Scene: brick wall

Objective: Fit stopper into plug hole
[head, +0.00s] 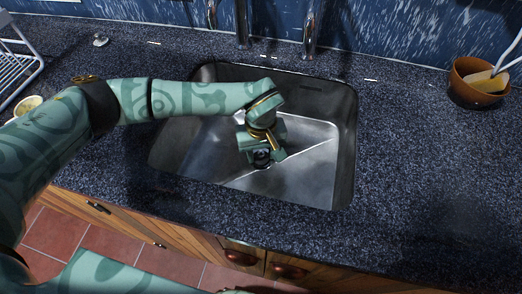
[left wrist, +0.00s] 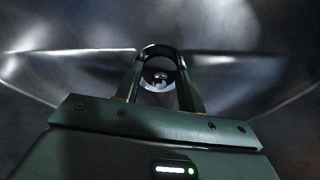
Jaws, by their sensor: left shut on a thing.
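My left gripper (head: 262,150) reaches down into the metal sink (head: 310,180), close above the sink floor at the plug hole area. It is shut on a small dark, round thing, which I take to be the stopper (head: 262,158). In the left wrist view the gripper's fingers (left wrist: 159,85) point away from the camera, with a small shiny round part (left wrist: 158,77) between their tips. The plug hole is hidden under the gripper and stopper, so I cannot tell whether the stopper is seated in it. My right gripper is not in view.
Taps (head: 311,30) stand behind the sink's back rim. A brown bowl (head: 478,82) with a sponge and brush stands at right. A small metal object (head: 100,40) and a dish rack (head: 15,62) are at left. The sink's right half is clear.

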